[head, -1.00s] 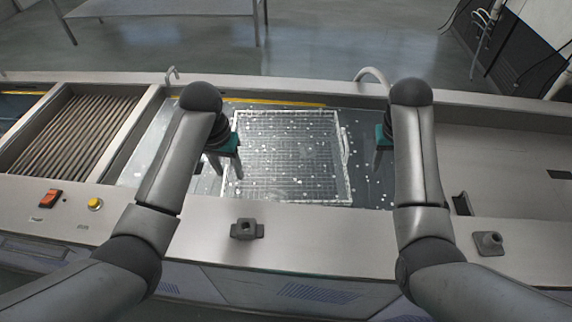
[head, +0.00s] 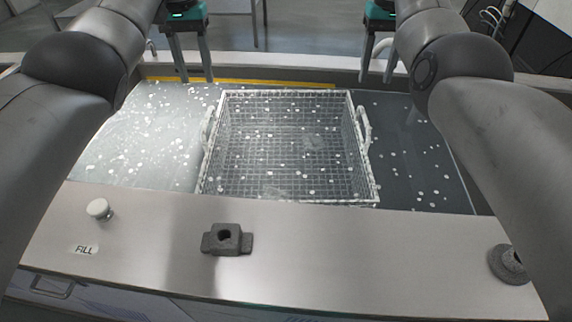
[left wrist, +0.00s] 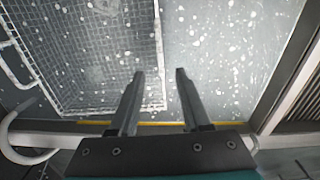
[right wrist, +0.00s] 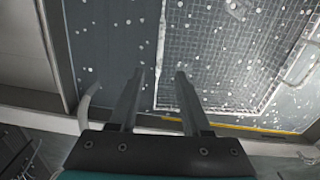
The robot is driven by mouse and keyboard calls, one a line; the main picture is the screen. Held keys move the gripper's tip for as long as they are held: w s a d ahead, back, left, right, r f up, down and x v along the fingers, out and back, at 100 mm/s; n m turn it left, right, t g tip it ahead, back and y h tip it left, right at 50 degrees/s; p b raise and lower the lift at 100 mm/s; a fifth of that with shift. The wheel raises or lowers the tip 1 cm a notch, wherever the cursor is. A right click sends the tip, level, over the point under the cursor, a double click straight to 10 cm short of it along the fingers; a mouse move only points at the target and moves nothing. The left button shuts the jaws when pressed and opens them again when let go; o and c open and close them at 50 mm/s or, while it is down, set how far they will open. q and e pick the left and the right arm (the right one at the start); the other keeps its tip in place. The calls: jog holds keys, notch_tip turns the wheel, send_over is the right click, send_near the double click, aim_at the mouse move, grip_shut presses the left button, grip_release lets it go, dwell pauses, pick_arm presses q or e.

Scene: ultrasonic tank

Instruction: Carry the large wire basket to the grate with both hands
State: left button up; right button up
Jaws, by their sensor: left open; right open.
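The large wire basket (head: 290,197) sits in the liquid-filled tank, with one looped handle on its left side (head: 209,128) and one on its right (head: 364,128). My left gripper (head: 193,80) is open and empty, over the tank's far edge, left of the basket. My right gripper (head: 379,80) is open and empty over the same edge, right of the basket. Both are apart from the handles. The basket also shows below the left wrist (left wrist: 105,108) and right wrist (right wrist: 215,104). The ribbed grate shows at the right of the left wrist view (left wrist: 298,118).
The front ledge (head: 140,270) carries a white knob (head: 99,209) by a FILL label, a dark block with a hole (head: 227,240) and a round dark fitting (head: 508,262). White specks cover the liquid. Open liquid (head: 140,130) lies left of the basket.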

aim_at(212, 134)
pick_arm(q)
jog(key=shift+r, duration=0.1)
notch_tip(212, 134, down, 15)
jog(key=shift+f, duration=0.2)
pick_arm(e)
notch_tip(212, 134, down, 15)
jog(key=shift+f, duration=0.15)
pick_arm(q)
grip_shut()
pick_arm(e)
grip_shut()
pick_arm(q)
jog(key=shift+r, duration=0.15)
dwell(0.8)
